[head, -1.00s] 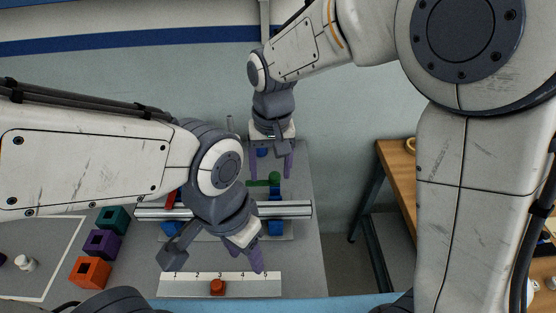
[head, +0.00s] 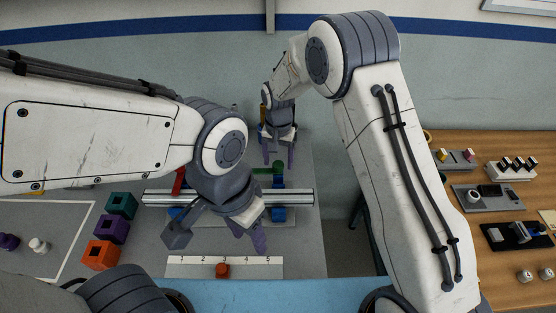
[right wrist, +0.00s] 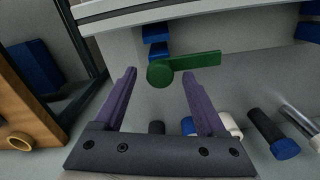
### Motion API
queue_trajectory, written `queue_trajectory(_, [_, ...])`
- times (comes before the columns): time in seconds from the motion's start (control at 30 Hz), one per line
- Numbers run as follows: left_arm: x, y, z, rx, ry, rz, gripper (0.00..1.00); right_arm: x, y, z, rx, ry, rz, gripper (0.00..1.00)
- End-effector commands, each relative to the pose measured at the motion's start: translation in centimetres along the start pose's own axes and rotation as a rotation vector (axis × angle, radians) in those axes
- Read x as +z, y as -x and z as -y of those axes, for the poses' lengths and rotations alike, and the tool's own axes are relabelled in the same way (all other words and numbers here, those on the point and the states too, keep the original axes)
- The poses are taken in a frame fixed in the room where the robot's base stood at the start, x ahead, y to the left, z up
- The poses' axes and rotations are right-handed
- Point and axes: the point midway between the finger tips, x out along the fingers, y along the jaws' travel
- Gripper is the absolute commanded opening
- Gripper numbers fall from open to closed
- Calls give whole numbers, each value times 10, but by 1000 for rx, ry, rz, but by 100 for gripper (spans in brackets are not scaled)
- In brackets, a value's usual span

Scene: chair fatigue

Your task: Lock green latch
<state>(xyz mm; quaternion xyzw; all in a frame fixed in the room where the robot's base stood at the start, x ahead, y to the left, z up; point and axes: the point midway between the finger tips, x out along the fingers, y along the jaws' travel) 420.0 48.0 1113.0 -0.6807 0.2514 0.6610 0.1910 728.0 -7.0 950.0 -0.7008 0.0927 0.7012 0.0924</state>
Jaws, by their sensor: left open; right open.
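The green latch (head: 268,169) is at the far side of the metal rail (head: 230,198) in the head view. In the right wrist view it is a round knob with a flat bar (right wrist: 195,61) pointing right. My right gripper (head: 278,160) is open and empty, fingers pointing down at the latch. In the right wrist view my right gripper's fingertips (right wrist: 159,74) sit either side of the round knob in the picture; I cannot tell whether they touch it. My left gripper (head: 248,238) is open and empty in front of the rail.
A red handle (head: 179,181) and blue blocks (head: 278,214) sit at the rail. A numbered strip (head: 190,267) with a red knob lies in front. Teal, purple and orange cubes (head: 101,255) stand at left. A wooden table (head: 470,145) with devices is at right.

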Motion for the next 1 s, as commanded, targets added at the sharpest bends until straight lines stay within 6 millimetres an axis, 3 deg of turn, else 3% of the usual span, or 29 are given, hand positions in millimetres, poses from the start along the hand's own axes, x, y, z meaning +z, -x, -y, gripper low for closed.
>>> queue_trajectory(0.4, [0, 2, 0, 0, 0, 0, 50, 0, -12, 0, -1, 1, -1, 74])
queue_trajectory(0.43, [0, 2, 0, 0, 0, 0, 50, 0, -12, 0, -1, 1, -1, 70])
queue_trajectory(0.6, [0, 2, 0, 0, 0, 0, 50, 0, -12, 0, 0, 1, 0, 5])
queue_trajectory(0.63, [0, 2, 0, 0, 0, 0, 50, 0, -12, 0, 0, 1, 0, 0])
queue_trajectory(1.0, [0, 2, 0, 0, 0, 0, 50, 0, -12, 0, 0, 1, 0, 0])
